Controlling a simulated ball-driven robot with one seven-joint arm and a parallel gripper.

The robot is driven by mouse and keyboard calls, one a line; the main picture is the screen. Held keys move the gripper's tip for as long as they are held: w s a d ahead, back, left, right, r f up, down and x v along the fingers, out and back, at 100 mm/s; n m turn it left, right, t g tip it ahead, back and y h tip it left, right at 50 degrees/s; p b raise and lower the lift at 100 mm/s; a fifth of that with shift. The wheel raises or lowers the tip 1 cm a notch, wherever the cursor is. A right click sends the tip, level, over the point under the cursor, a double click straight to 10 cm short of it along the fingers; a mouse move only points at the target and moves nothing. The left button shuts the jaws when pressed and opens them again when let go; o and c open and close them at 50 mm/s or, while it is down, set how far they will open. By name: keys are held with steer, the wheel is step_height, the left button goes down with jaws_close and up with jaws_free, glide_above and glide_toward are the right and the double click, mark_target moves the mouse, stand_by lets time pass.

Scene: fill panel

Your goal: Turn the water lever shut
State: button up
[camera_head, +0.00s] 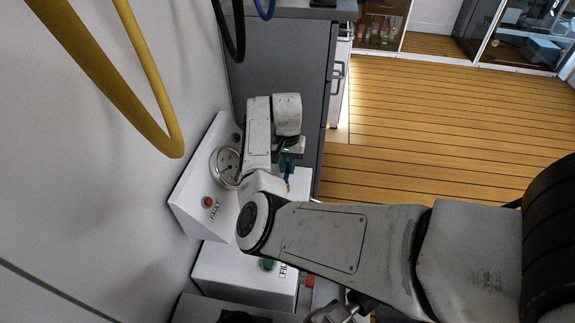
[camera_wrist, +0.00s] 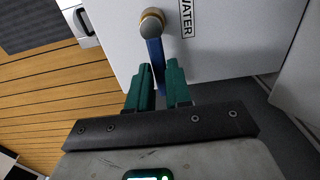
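The blue water lever (camera_wrist: 154,54) shows in the wrist view. It hangs from a round brass-coloured knob (camera_wrist: 152,22) on a white panel face, beside the WATER label (camera_wrist: 187,17). My gripper (camera_wrist: 158,80) has dark green fingers, one on each side of the lever's far end. The gap between them is narrow, and I cannot tell whether both pads press on the lever. In the head view my gripper (camera_head: 287,163) is beyond my arm's elbow, with the blue lever (camera_head: 289,180) just below the fingertips. The rest of the panel there is partly hidden by my arm.
A round gauge (camera_head: 226,167) and a red FAULT light (camera_head: 208,202) sit on the sloped white panel at left. A yellow hose (camera_head: 148,75) hangs along the wall. A grey cabinet (camera_head: 285,65) stands behind. Open wooden floor (camera_head: 410,130) lies to the right.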

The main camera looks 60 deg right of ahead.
jaws_close()
